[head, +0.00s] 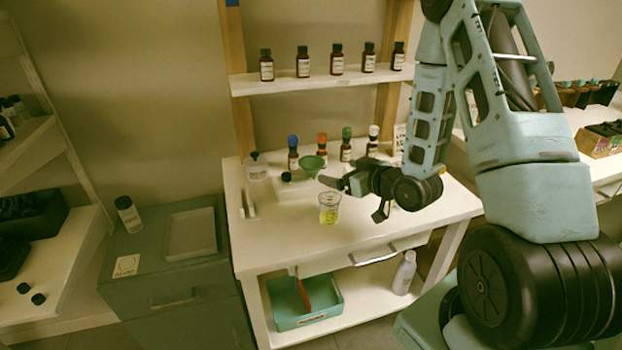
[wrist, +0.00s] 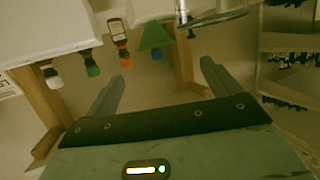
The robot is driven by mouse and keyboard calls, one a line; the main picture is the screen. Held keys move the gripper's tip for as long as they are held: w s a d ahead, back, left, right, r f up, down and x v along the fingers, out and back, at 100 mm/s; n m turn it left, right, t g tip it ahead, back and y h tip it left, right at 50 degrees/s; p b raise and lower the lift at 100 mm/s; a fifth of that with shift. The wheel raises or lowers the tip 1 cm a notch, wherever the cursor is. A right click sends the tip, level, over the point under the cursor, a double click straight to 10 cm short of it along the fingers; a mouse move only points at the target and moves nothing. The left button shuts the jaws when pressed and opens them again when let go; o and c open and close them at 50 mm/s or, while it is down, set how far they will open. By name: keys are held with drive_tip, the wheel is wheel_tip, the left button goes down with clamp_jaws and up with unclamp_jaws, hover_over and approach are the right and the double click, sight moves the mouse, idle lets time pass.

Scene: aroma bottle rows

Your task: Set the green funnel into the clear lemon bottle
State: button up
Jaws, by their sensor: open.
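The green funnel (head: 311,165) sits on the white workbench, behind and left of my gripper (head: 333,178). The funnel also shows in the wrist view (wrist: 155,38), wide and green near the top, ahead of the fingers. My gripper (wrist: 160,82) is open, with empty space between its fingers. A clear bottle (head: 256,167) stands at the back left of the bench; its label is too small to read, so I cannot tell if it is the lemon one. A clear beaker (head: 329,208) with yellow liquid stands in front of my gripper.
Several dark bottles with coloured caps (head: 293,152) stand behind the funnel, and several more (head: 337,60) on the shelf above. The bench's front right (head: 400,228) is mostly clear.

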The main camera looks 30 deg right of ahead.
drive_tip(key=p, duration=0.1)
approach(306, 161)
drive_tip(key=shift+p+x, duration=0.85)
drive_tip(key=shift+x, duration=2.85)
drive_tip(key=c, duration=1)
